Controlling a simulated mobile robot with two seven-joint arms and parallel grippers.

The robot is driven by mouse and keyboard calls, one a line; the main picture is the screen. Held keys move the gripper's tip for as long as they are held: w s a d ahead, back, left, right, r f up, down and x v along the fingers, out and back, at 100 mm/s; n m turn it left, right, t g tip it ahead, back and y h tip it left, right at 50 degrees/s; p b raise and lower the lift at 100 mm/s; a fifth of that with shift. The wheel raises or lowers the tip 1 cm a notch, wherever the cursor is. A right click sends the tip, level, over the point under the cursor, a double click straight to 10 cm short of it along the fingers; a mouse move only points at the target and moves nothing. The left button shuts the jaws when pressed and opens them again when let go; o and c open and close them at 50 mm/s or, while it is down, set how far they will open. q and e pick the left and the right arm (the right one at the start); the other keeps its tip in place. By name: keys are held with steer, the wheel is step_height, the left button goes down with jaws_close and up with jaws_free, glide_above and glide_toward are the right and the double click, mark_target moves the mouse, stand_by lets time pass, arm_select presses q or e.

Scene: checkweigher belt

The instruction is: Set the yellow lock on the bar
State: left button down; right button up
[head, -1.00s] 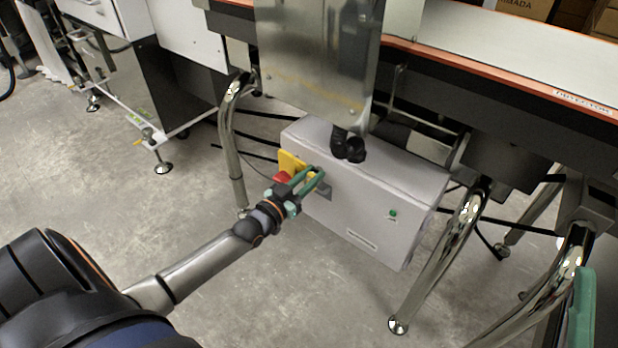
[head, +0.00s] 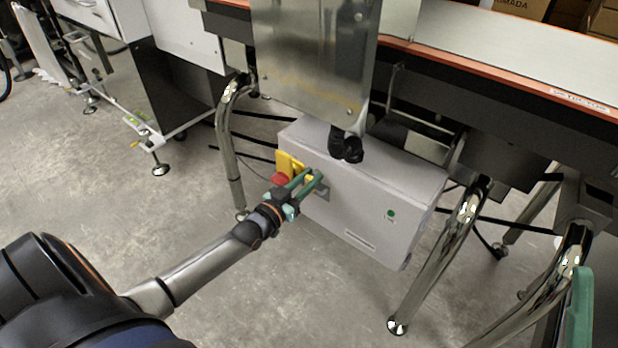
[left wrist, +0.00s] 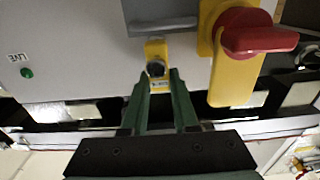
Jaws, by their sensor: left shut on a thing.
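The yellow lock (left wrist: 157,62) is between the green fingertips of my left gripper (left wrist: 158,80), which is shut on it. In the head view the left gripper (head: 312,180) is at the front of the grey box, and the lock is mostly hidden by the fingers. In the left wrist view the lock's upper end is close to a grey recessed plate crossed by a bar-like strip (left wrist: 163,23); I cannot tell whether they touch. Part of a green finger, likely my right gripper (head: 580,312), shows at the right edge of the head view.
The grey box (head: 385,190) carries a red handle (left wrist: 258,32) on a yellow plate (left wrist: 222,85), close beside the lock. It also has a green lamp (head: 390,215). Shiny bent legs (head: 440,260) and the belt frame surround it.

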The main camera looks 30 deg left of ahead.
arm_select(q)
steer(key=shift+f+b, duration=1.35)
steer(key=shift+f, duration=0.45)
steer(key=c, duration=0.6)
jaws_free()
steer(key=s+a+p, duration=0.1)
steer(key=s+p, duration=0.4)
steer(key=s, duration=0.7)
steer(key=shift+s+f, duration=0.15)
steer(key=shift+s, duration=0.1)
